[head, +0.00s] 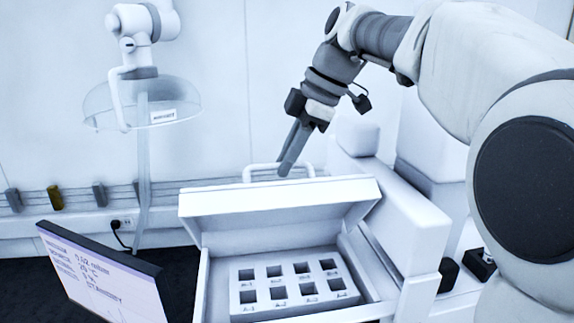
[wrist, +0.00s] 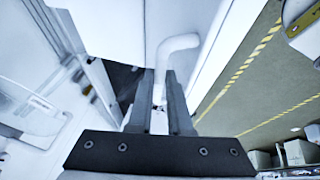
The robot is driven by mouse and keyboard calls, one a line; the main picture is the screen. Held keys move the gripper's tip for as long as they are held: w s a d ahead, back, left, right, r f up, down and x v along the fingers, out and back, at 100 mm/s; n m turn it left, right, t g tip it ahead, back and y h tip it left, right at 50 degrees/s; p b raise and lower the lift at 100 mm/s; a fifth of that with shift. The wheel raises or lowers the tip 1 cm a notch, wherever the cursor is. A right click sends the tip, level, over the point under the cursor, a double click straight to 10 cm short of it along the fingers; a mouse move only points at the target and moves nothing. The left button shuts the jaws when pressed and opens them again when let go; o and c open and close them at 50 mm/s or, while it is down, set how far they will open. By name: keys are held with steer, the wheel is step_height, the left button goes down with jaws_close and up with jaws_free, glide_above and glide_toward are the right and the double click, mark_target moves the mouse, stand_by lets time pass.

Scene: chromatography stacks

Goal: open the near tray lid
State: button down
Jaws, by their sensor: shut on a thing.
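The near tray lid (head: 285,207) is white and stands tilted up and open in the head view, above a white tray box. Its white bar handle (head: 262,167) runs along the lid's top edge. My gripper (head: 286,170) is at the right part of that handle, with its fingers pointing down. In the wrist view, the curved end of the handle (wrist: 178,44) runs between the two dark fingers of my gripper (wrist: 162,80), which are shut on it. Inside the tray is a white rack (head: 293,285) with several square wells.
A screen (head: 100,275) stands at the left front. A white padded block (head: 395,215) lies right of the tray. A clear hood (head: 142,103) hangs at the upper left. The wrist view shows a floor with yellow striped lines (wrist: 240,80).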

steer(key=w+a, duration=0.3)
steer(key=w, duration=1.1)
steer(key=shift+w+a+f+p, duration=0.2)
steer(key=shift+w+a+p, duration=0.05)
steer(key=shift+p, duration=0.15)
steer(key=shift+r, duration=0.1)
steer(key=c, duration=0.9)
jaws_free()
steer(key=shift+o, duration=0.3)
steer(key=shift+s, duration=0.1)
